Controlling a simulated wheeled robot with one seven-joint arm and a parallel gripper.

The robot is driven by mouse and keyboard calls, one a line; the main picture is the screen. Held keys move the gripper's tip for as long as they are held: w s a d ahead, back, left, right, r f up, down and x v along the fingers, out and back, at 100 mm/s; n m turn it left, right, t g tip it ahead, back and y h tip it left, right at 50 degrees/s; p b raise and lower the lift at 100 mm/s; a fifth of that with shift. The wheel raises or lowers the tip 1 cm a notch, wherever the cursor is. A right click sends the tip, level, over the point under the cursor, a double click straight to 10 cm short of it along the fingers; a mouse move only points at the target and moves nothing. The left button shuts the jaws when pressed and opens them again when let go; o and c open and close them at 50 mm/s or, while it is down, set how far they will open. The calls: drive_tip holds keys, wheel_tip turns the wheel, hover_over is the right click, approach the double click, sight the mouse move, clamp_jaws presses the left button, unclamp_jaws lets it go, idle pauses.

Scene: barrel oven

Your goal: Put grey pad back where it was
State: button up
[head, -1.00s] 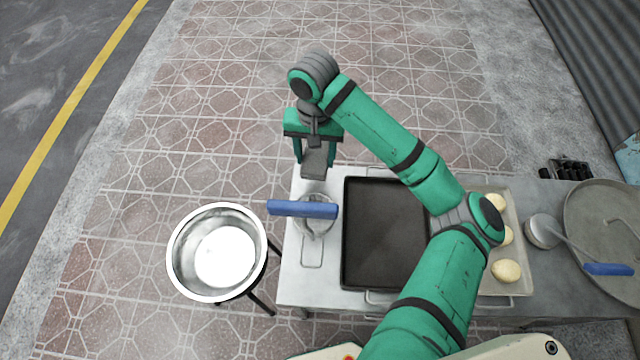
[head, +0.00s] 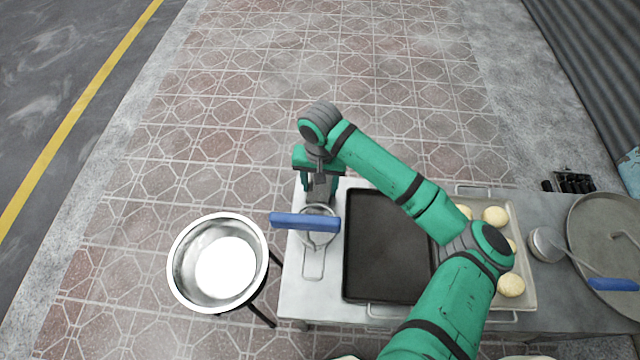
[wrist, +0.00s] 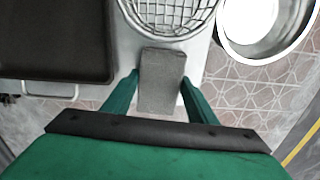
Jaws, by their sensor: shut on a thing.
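The grey pad (wrist: 161,82) is a small flat rectangular block. My gripper (wrist: 161,92) is shut on it, with one green finger on each side in the wrist view. In the head view my gripper (head: 319,190) is at the back left corner of the metal table (head: 299,285), and the pad (head: 319,188) shows below it, partly covered. The pad's far end lies close to the round wire strainer (wrist: 172,14). I cannot tell whether the pad touches the table top.
The strainer with a blue handle (head: 304,222) is just in front of the pad. A dark baking tray (head: 385,245) lies to the right, and a tray with pale dough balls (head: 511,285) beyond it. A shiny metal bowl (head: 222,262) stands left of the table.

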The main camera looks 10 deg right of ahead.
sight(319, 187)
drive_tip(key=shift+f, duration=0.15)
drive_tip(key=o, duration=1.1)
wheel_tip(319, 187, up, 12)
drive_tip(key=shift+r, duration=0.2)
drive_tip(key=shift+w, duration=0.1)
